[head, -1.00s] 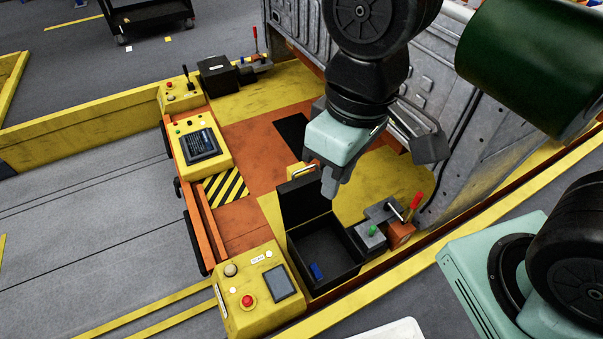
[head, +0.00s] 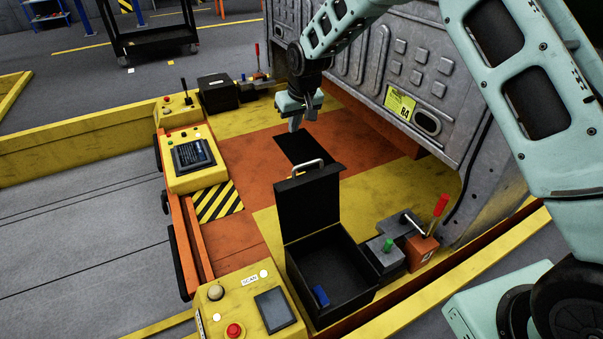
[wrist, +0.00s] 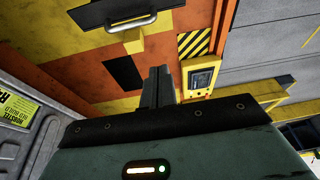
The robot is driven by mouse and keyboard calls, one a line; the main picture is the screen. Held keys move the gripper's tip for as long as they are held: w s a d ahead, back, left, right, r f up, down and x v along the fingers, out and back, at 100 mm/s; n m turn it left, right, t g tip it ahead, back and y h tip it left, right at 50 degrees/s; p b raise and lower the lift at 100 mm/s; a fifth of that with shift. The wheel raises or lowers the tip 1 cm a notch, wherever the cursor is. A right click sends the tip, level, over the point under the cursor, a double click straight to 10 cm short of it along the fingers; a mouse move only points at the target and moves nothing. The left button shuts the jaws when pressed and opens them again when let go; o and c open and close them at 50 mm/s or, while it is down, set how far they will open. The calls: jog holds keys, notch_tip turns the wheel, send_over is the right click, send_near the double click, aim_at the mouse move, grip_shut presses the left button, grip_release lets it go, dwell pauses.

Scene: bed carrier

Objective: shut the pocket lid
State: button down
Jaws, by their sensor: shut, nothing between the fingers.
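The pocket is a black open box (head: 345,268) at the lower middle of the head view, with a small blue item (head: 320,296) inside. Its black lid (head: 308,208) stands upright at the box's far edge, with a pale metal handle (head: 308,167) on top. The lid (wrist: 105,12) and its handle (wrist: 132,22) also show at the top of the wrist view. My gripper (head: 294,126) is shut and empty, pointing down beyond the lid and apart from it. Its fingers (wrist: 158,84) are together in the wrist view.
A grey ribbed metal wall (head: 420,85) stands to the right of the gripper. A red-handled clamp (head: 425,240) sits beside the box. Yellow control boxes (head: 190,158) line the left side. A black flat patch (head: 305,150) lies on the open orange floor behind the lid.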

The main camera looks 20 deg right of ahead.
jog(key=w+d+f+b, duration=0.2)
jog(key=w+f+b, duration=0.35)
jog(key=f, duration=0.95)
jog(key=shift+s+d+r+t, duration=0.15)
jog(key=shift+s+d+r, duration=0.05)
jog(key=shift+s, duration=0.55)
jog(key=shift+s+d+r+t, duration=0.15)
jog(key=shift+s+r, duration=0.05)
jog(key=shift+s, duration=0.5)
jog(key=shift+s, duration=0.1)
